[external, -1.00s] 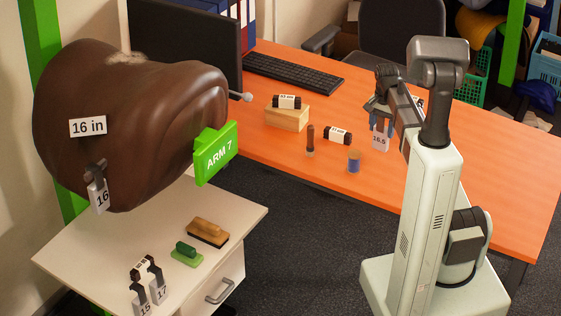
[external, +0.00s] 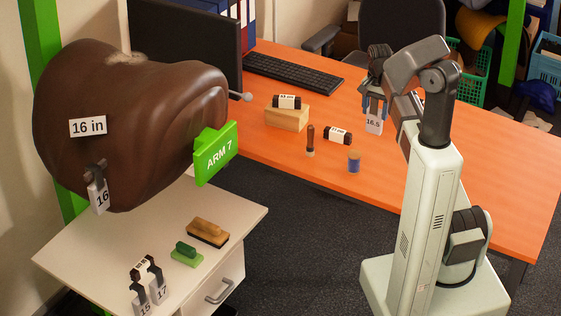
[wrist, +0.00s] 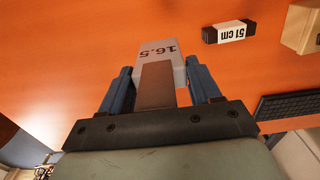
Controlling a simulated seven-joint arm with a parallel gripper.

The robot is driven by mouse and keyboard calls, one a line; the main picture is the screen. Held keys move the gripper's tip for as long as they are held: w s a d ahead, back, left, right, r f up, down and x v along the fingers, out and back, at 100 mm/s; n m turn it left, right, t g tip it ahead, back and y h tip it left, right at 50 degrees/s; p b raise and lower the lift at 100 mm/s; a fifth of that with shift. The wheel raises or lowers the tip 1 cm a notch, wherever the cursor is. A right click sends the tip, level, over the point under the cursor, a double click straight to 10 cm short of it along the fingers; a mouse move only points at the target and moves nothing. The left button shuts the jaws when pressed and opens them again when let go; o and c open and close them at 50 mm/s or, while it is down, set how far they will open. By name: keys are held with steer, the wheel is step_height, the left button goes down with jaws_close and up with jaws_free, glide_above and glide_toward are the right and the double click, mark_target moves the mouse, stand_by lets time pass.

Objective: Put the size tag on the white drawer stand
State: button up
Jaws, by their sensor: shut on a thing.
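A size tag marked 16.5 (external: 373,121), white with a dark strap, hangs from my gripper (external: 374,100) above the orange desk. In the wrist view the tag (wrist: 165,52) sits between the two blue fingers of my gripper (wrist: 160,85), which are shut on it. The white drawer stand (external: 110,244) is at the lower left, well away from my gripper. Tags marked 15 (external: 144,303) and 17 (external: 158,288) are at its front edge. Another tag, marked 16 (external: 101,196), hangs on the brown saddle (external: 130,150).
A green brush (external: 187,254) and a brown brush (external: 208,232) lie on the stand. The green ARM 7 sign (external: 216,154) juts out above it. On the desk are a wooden block (external: 287,117), a blue spool (external: 354,161), a brown stick (external: 310,141) and a labelled dark roll (external: 338,135).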

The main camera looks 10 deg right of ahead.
steer(key=s+a+f+n, duration=0.1)
steer(key=a+f+n, duration=0.2)
steer(key=a, duration=0.9)
steer(key=s+a+f+n, duration=0.1)
steer(key=a+f+n, duration=0.15)
steer(key=a, duration=0.95)
steer(key=s+a+f+n, duration=0.15)
steer(key=a+n, duration=0.25)
steer(key=a, duration=0.8)
steer(key=s+a+f+n, duration=0.3)
steer(key=s+a, duration=0.5)
steer(key=a, duration=0.4)
steer(key=s+a+f+n, duration=0.3)
steer(key=s+a, duration=0.5)
steer(key=a, duration=0.3)
steer(key=s+a+f+n, duration=0.2)
steer(key=s+a, duration=0.6)
steer(key=a, duration=0.4)
steer(key=shift+s+d+f, duration=0.1)
steer(key=shift+f, duration=2.3)
steer(key=shift+s+f, duration=0.1)
steer(key=shift+f, duration=2.25)
steer(key=shift+f, duration=0.15)
steer(key=o, duration=1.4)
